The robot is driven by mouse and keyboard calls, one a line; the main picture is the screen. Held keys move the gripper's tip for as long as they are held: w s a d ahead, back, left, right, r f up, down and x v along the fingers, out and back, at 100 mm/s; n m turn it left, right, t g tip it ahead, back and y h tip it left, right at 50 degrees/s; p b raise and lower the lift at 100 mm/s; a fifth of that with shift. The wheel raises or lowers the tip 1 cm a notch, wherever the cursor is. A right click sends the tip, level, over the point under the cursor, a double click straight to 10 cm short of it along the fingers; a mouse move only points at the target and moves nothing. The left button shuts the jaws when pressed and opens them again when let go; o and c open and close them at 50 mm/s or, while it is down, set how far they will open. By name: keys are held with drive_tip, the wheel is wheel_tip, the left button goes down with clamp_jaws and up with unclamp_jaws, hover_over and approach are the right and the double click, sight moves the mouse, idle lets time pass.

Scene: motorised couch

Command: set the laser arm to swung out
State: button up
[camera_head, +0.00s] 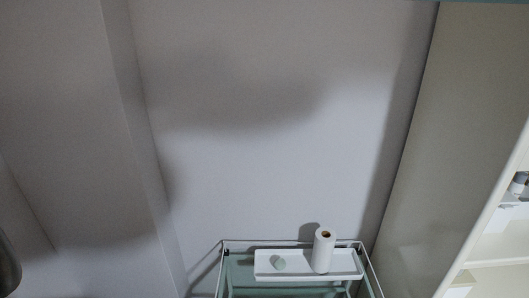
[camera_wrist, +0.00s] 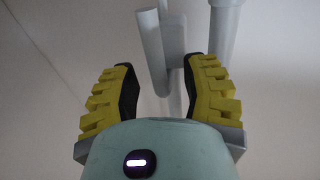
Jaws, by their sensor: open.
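My gripper (camera_wrist: 160,78) shows in the wrist view with its two yellow ridged fingers apart and nothing held between them. Grey rounded bars (camera_wrist: 153,52) hang beyond the fingertips, in line with the gap; a paler upright tube (camera_wrist: 223,32) stands to their right, beyond the right fingertip. I cannot tell for sure whether these are the laser arm, nor whether the fingers touch them. The head view shows neither my gripper nor anything I can name as the laser arm or couch.
Shelves (camera_head: 498,252) stand at right. A dark rounded thing (camera_head: 8,272) cuts the left edge.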

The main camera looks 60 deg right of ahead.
clamp_jaws()
drive_tip(key=shift+s, duration=0.1)
idle(0.5)
